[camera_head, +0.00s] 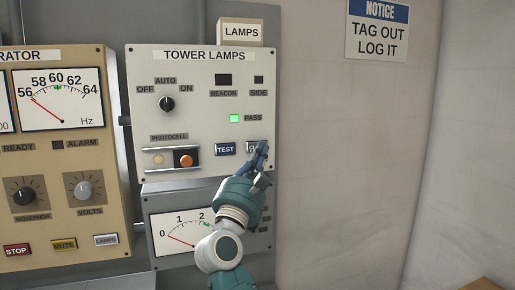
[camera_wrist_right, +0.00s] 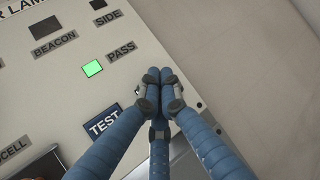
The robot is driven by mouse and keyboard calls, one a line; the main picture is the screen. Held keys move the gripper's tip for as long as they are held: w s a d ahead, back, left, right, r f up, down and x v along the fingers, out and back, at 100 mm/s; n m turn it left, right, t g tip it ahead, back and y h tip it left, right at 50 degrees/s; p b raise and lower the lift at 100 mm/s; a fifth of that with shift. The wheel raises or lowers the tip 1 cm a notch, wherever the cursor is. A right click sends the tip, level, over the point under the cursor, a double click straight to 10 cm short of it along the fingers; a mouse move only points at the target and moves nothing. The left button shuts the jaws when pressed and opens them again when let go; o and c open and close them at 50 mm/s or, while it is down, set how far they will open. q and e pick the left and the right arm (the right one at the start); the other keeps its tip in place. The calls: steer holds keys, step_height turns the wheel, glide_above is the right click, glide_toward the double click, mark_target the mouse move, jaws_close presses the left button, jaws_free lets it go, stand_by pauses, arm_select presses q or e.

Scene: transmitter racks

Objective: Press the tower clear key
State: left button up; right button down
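The tower lamps panel (camera_head: 210,72) is a pale box on the wall. Its clear key (camera_head: 251,148) is at the lower right of the panel, to the right of the blue test key (camera_head: 225,149). Only the left part of its label shows; my fingers cover the rest. My right gripper (camera_head: 263,152) is at the clear key, its fingertips over it. In the right wrist view the blue fingers (camera_wrist_right: 159,76) are closed together with nothing between them, and they hide the key. I cannot tell whether the tips touch it. My left gripper is not in view.
The pass lamp (camera_head: 234,119) is lit green; the beacon (camera_head: 223,80) and side (camera_head: 258,80) windows are dark. A meter panel (camera_head: 158,221) sits below, partly behind my arm. A beige generator panel (camera_head: 84,147) stands left. Bare wall (camera_head: 340,150) lies right.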

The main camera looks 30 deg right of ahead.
steer(key=shift+w, duration=0.15)
steer(key=shift+w+d, duration=0.15)
steer(key=shift+w, duration=0.15)
steer(key=shift+w+b, duration=0.25)
steer(key=shift+b, duration=0.15)
stand_by(0.9)
steer(key=shift+s, duration=0.7)
steer(key=shift+s+a+p, duration=0.25)
steer(key=shift+s, duration=0.55)
steer(key=shift+s+a+p, duration=0.2)
steer(key=shift+s, duration=0.65)
steer(key=shift+s+a+p, duration=0.25)
steer(key=shift+s, duration=0.55)
